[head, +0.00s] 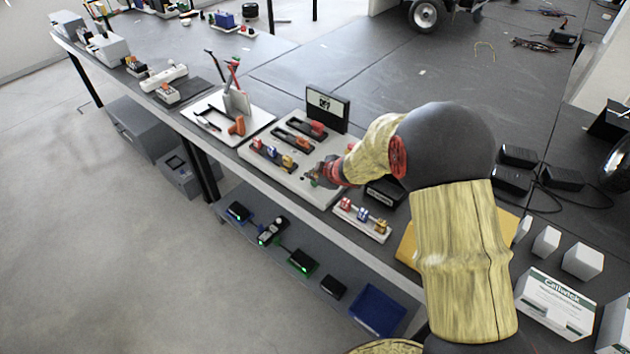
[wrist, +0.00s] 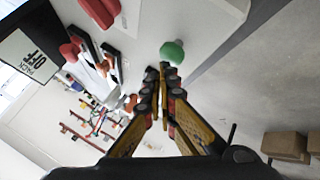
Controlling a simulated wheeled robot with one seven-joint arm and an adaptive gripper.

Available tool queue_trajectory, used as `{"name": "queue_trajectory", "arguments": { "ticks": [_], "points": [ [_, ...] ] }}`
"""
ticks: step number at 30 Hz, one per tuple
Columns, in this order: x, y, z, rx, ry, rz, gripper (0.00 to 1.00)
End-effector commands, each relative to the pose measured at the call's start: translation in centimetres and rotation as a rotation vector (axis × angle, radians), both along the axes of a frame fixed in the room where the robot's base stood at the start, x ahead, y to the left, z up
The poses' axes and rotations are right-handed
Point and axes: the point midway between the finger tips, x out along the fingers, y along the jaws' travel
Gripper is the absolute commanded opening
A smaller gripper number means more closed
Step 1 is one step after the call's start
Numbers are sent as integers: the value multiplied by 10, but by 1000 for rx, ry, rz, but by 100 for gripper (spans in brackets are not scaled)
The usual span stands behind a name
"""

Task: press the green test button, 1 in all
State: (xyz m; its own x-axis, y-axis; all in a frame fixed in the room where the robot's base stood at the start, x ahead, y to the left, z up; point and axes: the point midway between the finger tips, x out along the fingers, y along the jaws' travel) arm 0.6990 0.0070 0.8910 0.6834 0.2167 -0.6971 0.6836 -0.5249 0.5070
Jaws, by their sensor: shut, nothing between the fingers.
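The green test button (wrist: 173,50) is a round green dome on the white panel (wrist: 150,30) in the wrist view. My gripper (wrist: 163,72) is shut and empty, its fingertips right next to the lower left edge of the dome in that picture. I cannot tell whether they touch it. In the head view, my gripper (head: 320,174) is low over the front right part of the white panel (head: 262,165). There a small bit of green shows by the fingertips, and the rest of the button is hidden.
A white strip with coloured blocks (head: 362,219) lies to the right. A white board with tools (head: 215,120) is to the left. The bench's front edge is close.

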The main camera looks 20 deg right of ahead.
Motion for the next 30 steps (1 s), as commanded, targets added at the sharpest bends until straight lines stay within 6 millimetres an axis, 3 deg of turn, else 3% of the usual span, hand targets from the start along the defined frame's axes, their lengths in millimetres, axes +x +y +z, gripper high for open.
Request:
{"name": "queue_trajectory", "arguments": {
  "ticks": [30],
  "points": [
    [0,0,-11,1,0,-1,0]
  ]
}}
